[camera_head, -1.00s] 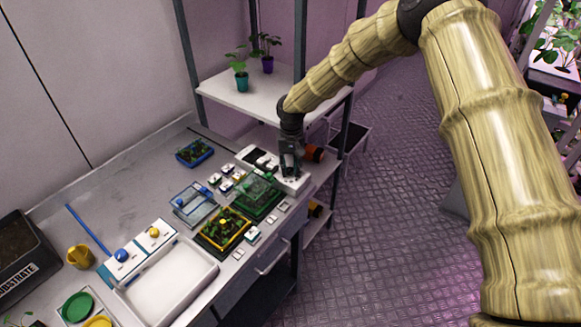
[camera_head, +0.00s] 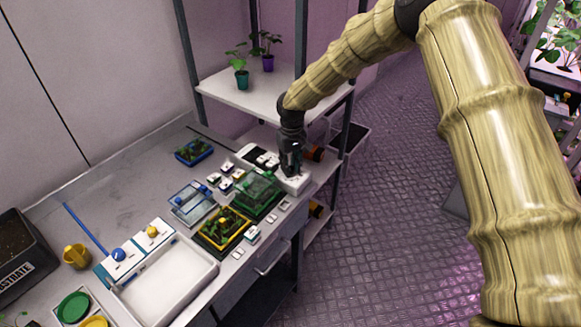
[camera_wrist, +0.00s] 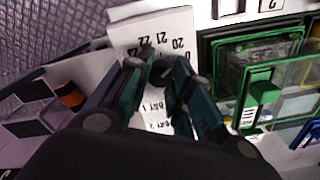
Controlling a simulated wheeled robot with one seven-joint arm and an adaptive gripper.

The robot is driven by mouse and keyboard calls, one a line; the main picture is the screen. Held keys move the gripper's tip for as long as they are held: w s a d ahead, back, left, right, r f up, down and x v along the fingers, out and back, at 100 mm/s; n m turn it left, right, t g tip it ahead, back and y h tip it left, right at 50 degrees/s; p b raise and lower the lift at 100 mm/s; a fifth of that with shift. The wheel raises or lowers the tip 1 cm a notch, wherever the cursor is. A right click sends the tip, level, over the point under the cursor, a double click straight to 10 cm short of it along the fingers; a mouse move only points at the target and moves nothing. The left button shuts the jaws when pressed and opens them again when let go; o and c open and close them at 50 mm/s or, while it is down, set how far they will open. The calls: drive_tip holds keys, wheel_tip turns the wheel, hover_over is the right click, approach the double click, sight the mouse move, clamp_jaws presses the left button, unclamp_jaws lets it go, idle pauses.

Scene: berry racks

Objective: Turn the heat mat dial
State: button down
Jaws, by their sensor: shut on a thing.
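The heat mat dial (camera_wrist: 161,73) is a dark round knob on a white panel (camera_wrist: 150,28) printed with numbers such as 20, 21 and 22 and "BAY" labels. My gripper (camera_wrist: 160,80) points down over the panel and its fingertips are shut on the knob from both sides. In the head view my gripper (camera_head: 290,170) reaches the white control box (camera_head: 301,184) at the back right end of the bench, and it hides the knob there. The exact setting of the dial cannot be read.
A green tray with a clear lid (camera_head: 258,196) stands close beside the control box, and a yellow tray (camera_head: 222,231) is nearer. White switches (camera_head: 227,183) and a blue tray (camera_head: 194,152) lie to the left. A shelf with two potted plants (camera_head: 268,64) rises behind.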

drive_tip(key=shift+s+f+n, duration=0.2)
drive_tip(key=shift+f+n, duration=0.15)
drive_tip(key=shift+n, duration=0.65)
drive_tip(key=c, duration=1.5)
unclamp_jaws()
drive_tip(key=shift+w, duration=0.15)
drive_tip(key=shift+r, duration=0.2)
drive_tip(key=shift+w+r, duration=0.1)
drive_tip(key=shift+r, duration=0.5)
wheel_tip(320, 180, up, 11)
drive_tip(key=shift+d+f, duration=0.15)
drive_tip(key=shift+f, duration=0.05)
